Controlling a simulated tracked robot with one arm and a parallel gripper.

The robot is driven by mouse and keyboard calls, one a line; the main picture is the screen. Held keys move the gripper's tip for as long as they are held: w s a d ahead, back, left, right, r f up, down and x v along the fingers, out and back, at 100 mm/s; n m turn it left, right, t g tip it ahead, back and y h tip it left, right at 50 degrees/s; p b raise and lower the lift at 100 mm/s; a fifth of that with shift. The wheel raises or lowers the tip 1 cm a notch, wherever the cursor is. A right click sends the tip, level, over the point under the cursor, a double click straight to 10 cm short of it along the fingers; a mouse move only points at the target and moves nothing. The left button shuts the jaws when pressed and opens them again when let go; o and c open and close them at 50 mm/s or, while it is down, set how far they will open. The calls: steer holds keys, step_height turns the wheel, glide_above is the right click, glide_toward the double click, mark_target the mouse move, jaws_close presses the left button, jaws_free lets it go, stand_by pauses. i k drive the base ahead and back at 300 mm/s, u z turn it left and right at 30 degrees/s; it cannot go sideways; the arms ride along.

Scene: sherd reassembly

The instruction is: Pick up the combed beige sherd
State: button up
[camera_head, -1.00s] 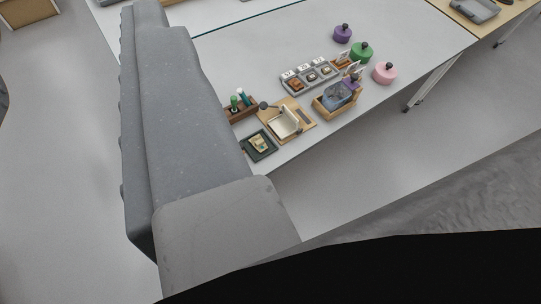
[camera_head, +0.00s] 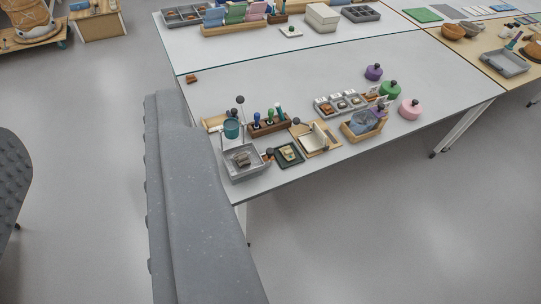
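I cannot tell for certain which piece is the combed beige sherd; combing is too small to see. A beige piece (camera_head: 288,153) lies on a small dark green tray (camera_head: 280,163) near the table's front edge. A grey-beige piece (camera_head: 243,160) lies in a grey tray (camera_head: 237,178) to its left. Small brown and pale pieces sit in a grey compartment tray (camera_head: 330,113) with white labels, farther right. My gripper is not in view.
On the table (camera_head: 300,80) stand a wooden tool rack (camera_head: 267,128), a wooden board with a pale tray (camera_head: 313,137), a wooden box (camera_head: 358,132), and purple, green and pink (camera_head: 410,109) weights. The table middle behind them is clear. Open floor (camera_head: 370,230) lies in front.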

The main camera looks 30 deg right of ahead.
mark_target(287, 153)
steer(key=i, duration=1)
